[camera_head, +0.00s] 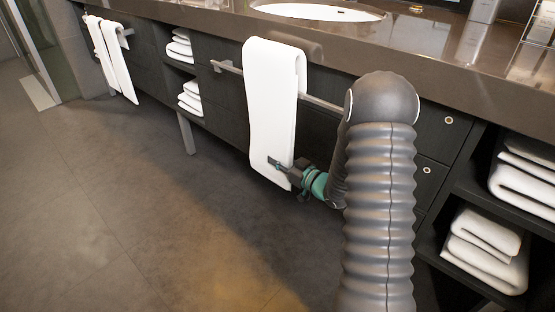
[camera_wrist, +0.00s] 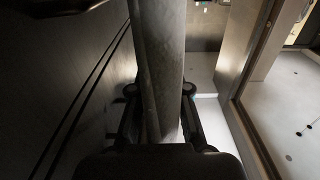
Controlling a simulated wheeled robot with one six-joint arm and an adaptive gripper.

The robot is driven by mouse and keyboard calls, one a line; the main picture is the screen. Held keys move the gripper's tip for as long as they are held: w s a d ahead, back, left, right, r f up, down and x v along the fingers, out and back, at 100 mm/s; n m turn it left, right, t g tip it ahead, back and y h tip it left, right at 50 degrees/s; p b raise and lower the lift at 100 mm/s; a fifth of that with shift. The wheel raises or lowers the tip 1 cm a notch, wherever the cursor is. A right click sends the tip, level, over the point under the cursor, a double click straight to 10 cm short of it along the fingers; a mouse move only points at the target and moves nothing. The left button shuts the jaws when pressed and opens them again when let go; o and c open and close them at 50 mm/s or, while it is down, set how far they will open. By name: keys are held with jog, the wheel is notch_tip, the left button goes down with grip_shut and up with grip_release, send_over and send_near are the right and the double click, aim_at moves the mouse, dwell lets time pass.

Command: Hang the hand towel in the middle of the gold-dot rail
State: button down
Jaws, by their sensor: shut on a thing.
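A white hand towel (camera_head: 268,100) hangs folded over a metal rail (camera_head: 322,104) on the front of the vanity. Bare rail shows on both sides of it; the rail's right end is hidden behind my arm. My gripper (camera_head: 279,165) is shut on the towel's lower part, near its bottom right edge. In the wrist view, the towel (camera_wrist: 158,60) runs as a long, shaded strip between the two fingers of my gripper (camera_wrist: 160,92). I cannot make out a gold dot on the rail.
Another rail at the far left holds white towels (camera_head: 110,55). Folded towels lie on open shelves at centre left (camera_head: 190,98) and right (camera_head: 485,245). The dark counter (camera_head: 330,45) with a sink (camera_head: 318,12) overhangs the drawers. The floor (camera_head: 130,200) at left is clear.

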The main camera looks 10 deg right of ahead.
aim_at(278, 179)
jog(key=shift+f+b, duration=3.4)
jog(key=shift+f, duration=0.7)
jog(key=c, duration=1.1)
grip_release()
jog(key=shift+o, duration=0.2)
